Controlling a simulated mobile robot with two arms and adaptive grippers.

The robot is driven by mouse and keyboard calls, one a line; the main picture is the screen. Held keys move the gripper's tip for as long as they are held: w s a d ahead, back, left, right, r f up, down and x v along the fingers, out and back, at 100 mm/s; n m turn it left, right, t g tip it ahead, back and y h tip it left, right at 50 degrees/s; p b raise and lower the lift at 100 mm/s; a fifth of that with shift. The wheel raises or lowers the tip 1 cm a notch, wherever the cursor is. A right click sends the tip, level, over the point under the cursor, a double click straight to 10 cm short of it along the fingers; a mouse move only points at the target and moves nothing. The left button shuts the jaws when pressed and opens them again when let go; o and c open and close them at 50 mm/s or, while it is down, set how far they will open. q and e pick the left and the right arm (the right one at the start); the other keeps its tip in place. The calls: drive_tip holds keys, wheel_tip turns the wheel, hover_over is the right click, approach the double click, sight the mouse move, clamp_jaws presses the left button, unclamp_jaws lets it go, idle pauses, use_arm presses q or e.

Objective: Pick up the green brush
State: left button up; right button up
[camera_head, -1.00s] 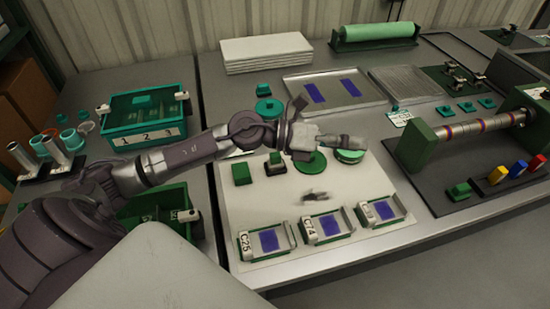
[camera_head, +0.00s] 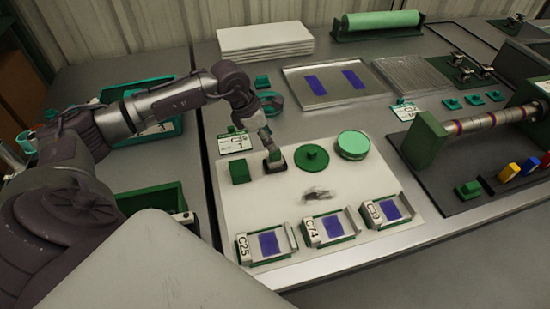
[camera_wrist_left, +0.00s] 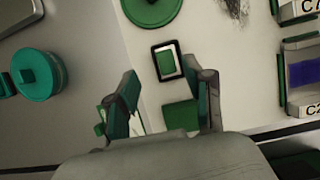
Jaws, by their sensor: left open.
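A small green-topped block with a dark base (camera_head: 272,167), which may be the green brush, sits on the white mat (camera_head: 330,240); my gripper partly covers it in the head view. In the left wrist view a green block with a pale and dark rim (camera_wrist_left: 167,62) lies just beyond my fingertips. A plain green block (camera_head: 240,172) stands to its left; it also shows between my fingers in the wrist view (camera_wrist_left: 182,115). My left gripper (camera_head: 268,148) points down, open and empty, over the dark-based block. I cannot tell its exact height. My right gripper is out of view.
A green disc (camera_head: 311,157) and a round green tin (camera_head: 353,145) stand to the right. Several labelled holders with blue pads, one labelled C74 (camera_head: 329,229), line the mat's front. A teal bin (camera_head: 165,128) is at left. A grey smudge (camera_head: 317,194) marks the mat.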

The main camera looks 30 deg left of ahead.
sight(275, 159)
use_arm(q)
drive_tip(key=shift+s+p+x, duration=0.2)
drive_tip(key=shift+p+x, duration=0.05)
drive_tip(key=shift+x, duration=1.15)
drive_tip(key=shift+s+p+x, duration=0.15)
drive_tip(key=shift+p+x, duration=0.1)
drive_tip(key=shift+x, duration=1.2)
drive_tip(key=shift+d, duration=0.15)
clamp_jaws()
